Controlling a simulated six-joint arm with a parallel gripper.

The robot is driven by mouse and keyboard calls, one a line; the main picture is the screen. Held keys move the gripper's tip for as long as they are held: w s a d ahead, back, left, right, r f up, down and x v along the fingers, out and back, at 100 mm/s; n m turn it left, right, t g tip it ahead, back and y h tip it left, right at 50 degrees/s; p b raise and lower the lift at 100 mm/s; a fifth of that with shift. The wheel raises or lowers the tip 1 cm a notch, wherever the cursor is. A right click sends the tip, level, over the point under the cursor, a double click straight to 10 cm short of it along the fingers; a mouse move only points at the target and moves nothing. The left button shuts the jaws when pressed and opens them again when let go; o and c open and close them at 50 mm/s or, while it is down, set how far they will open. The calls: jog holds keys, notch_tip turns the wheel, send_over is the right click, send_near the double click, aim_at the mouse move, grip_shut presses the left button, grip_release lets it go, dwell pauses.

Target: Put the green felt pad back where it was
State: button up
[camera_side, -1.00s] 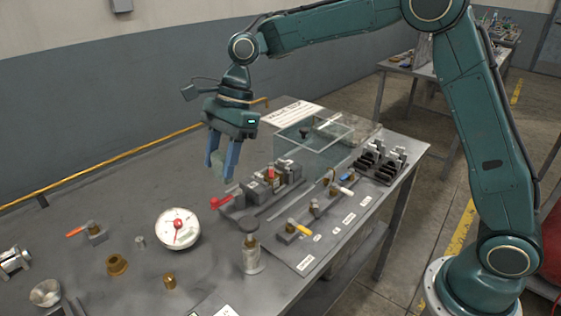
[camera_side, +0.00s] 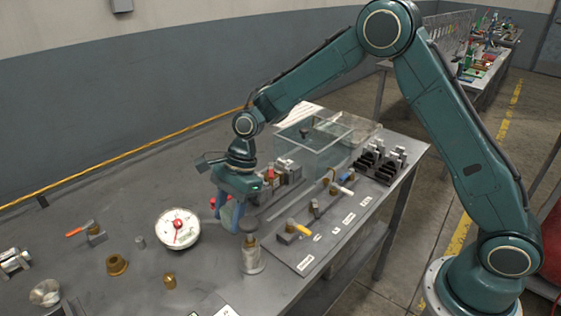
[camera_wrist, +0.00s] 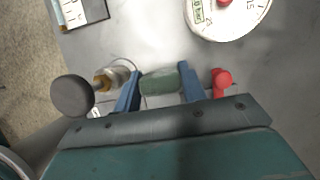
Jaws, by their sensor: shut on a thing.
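The green felt pad (camera_wrist: 160,81) is between the two blue fingers of my gripper (camera_wrist: 160,88) in the wrist view. My gripper is shut on it.
The white dial gauge (camera_side: 178,228) stands to the left of my gripper. A metal cylinder with a dark knob (camera_side: 251,258) is close at the right front. A clear box (camera_side: 318,145) is behind. A board with a yellow-handled valve (camera_side: 296,228) lies to the right.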

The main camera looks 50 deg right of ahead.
jog(key=shift+f, duration=2.15)
jog(key=shift+f, duration=0.1)
jog(key=o, duration=1.3)
jog(key=shift+c, duration=0.2)
jog(key=v, duration=1.2)
